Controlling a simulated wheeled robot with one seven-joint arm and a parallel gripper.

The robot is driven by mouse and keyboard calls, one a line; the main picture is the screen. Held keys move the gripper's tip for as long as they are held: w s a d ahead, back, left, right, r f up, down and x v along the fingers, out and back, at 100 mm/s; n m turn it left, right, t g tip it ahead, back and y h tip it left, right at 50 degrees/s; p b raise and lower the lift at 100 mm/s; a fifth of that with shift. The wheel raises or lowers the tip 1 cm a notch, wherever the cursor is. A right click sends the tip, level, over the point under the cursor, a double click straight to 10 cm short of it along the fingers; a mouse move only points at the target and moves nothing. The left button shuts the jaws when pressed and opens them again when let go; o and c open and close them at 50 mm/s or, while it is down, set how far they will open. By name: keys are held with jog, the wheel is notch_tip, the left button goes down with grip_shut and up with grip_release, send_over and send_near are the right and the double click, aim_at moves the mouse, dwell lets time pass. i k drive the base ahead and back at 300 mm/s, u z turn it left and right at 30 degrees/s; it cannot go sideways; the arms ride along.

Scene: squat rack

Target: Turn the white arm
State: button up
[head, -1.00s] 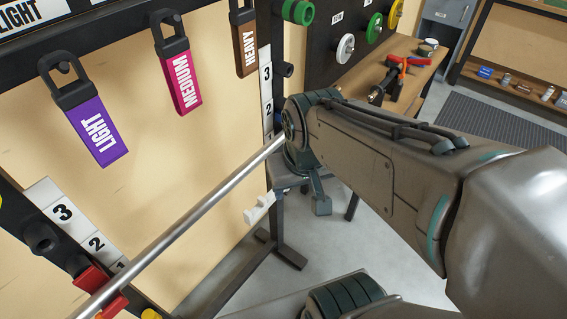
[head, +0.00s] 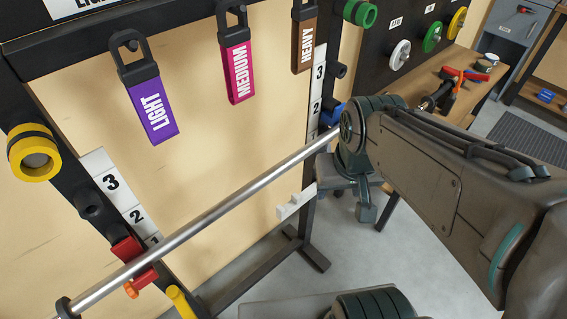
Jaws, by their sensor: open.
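The white arm (head: 297,203) is a short pale bar with a stepped edge, low on the rack's right upright, below the long steel bar. My gripper (head: 352,190) hangs from the wrist joint just right of the white arm. One dark finger with a blocky tip points down, and the other side is partly hidden by the wrist. The jaws are open, and a gap shows between the finger and the white arm, so they appear apart.
The steel barbell (head: 215,215) crosses in front of the rack and passes over a red hook (head: 133,258) at left. Purple (head: 152,112), pink (head: 238,70) and brown (head: 304,42) straps hang above. A tool-strewn workbench (head: 440,75) stands behind.

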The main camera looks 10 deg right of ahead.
aim_at(296, 201)
jog(key=u, duration=2.4)
jog(key=k, duration=0.6)
jog(key=z, duration=1.25)
